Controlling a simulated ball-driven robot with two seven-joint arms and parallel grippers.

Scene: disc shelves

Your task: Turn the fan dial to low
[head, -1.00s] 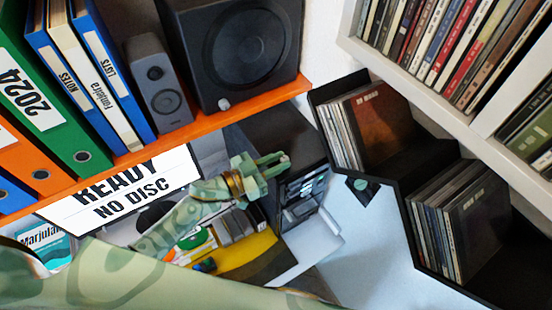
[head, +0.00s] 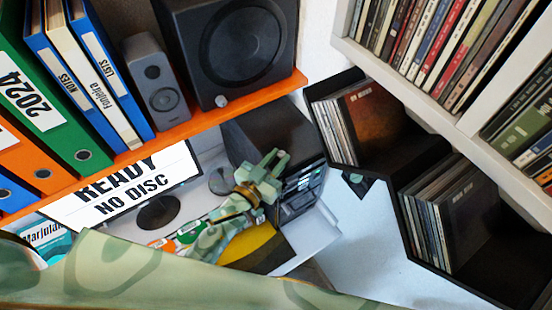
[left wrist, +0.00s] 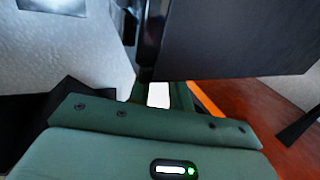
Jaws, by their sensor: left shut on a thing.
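The black computer tower (head: 270,135) stands under the orange shelf, its front panel facing right and toward me. My left gripper (head: 277,158) is at the upper part of this front and is shut on a small part there, which I take to be the fan dial. The dial is hidden by the fingers, so its setting cannot be read. In the left wrist view the dark tower (left wrist: 240,40) fills the top right, close beyond the fingers (left wrist: 158,97). My right gripper is not in view.
The orange shelf (head: 215,117) with speakers and binders hangs above my left arm. A monitor (head: 165,172) reading "READY NO DISC" stands left of the tower. Black hexagonal shelves with discs (head: 445,215) are at right.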

